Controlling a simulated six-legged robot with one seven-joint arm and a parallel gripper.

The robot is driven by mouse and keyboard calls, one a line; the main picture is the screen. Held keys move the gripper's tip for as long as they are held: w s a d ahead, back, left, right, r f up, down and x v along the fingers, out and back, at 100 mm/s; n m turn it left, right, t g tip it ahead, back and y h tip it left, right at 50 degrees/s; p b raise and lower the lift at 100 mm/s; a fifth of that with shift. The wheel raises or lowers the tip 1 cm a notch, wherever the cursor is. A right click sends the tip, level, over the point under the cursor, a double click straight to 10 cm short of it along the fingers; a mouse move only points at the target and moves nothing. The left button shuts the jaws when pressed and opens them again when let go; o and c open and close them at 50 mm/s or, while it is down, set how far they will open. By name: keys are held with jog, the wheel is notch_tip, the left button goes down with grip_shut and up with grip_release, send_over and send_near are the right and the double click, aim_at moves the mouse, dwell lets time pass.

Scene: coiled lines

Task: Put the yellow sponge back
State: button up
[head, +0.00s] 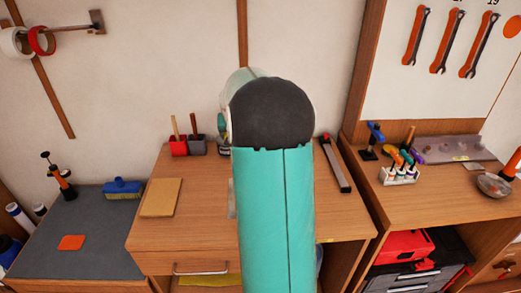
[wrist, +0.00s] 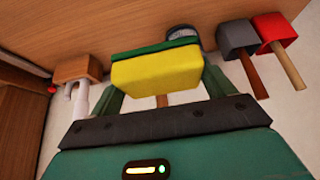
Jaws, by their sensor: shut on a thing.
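The yellow sponge (wrist: 155,76), with a green layer along one side, shows in the wrist view. My gripper (wrist: 162,84) is shut on it, with one green finger at each end of the sponge. The sponge is close to the wooden desk top (wrist: 130,22); I cannot tell whether it touches it. In the head view my own arm hides the gripper and the sponge. The place where the sponge belongs cannot be made out.
A round tin (wrist: 182,33) is just behind the sponge. A grey holder (wrist: 238,38) and red holder (wrist: 270,28) with handles stand beside it. A wooden block (wrist: 82,68) holds white tools. A tan board (head: 160,198) lies on the desk's left; a dark bar (head: 335,165) lies right.

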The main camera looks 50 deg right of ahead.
jog(key=shift+w+d+f, duration=0.15)
jog(key=shift+d+f, duration=0.05)
jog(key=shift+d, duration=0.05)
jog(key=d+f, duration=0.3)
jog(key=d, duration=0.1)
jog(key=d+f, duration=0.3)
jog(key=d, duration=0.1)
jog(key=d+f, duration=0.3)
jog(key=d, duration=0.2)
jog(key=shift+w, duration=0.35)
jog(key=shift+d+f, duration=0.15)
jog(key=shift+f, duration=0.2)
jog(key=shift+d+f, duration=0.1)
jog(key=shift+f, duration=1.4)
